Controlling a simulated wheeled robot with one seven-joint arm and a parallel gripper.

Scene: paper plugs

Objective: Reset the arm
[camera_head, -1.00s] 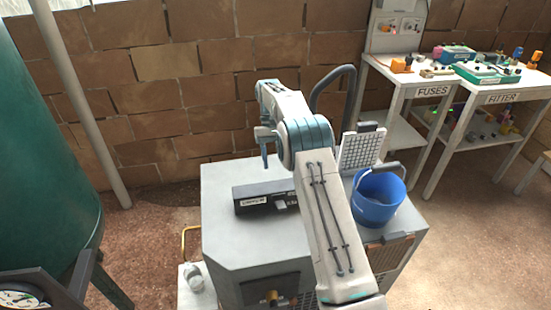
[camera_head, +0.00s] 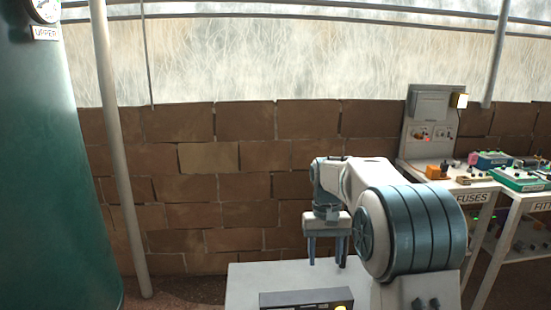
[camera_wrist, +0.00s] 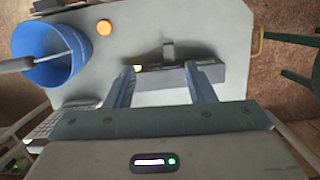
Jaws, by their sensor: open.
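My gripper (camera_head: 327,262) hangs with its fingers pointing down above the grey cabinet (camera_head: 245,285) in the head view. Its two fingers are apart with nothing between them. The wrist view also shows my gripper (camera_wrist: 160,72) open and empty, over the cabinet top (camera_wrist: 180,22). A dark box (camera_head: 290,299) lies on the cabinet below the gripper, and the fingers partly overlap it in the wrist view (camera_wrist: 230,76). I cannot tell the exact gap between fingers and box.
A blue bucket (camera_wrist: 48,65) stands at the left of the wrist view, near an orange round knob (camera_wrist: 103,27). In the head view, the fuses bench (camera_head: 470,198) is at right, a green tank (camera_head: 55,180) at left, and a brick wall (camera_head: 230,155) behind.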

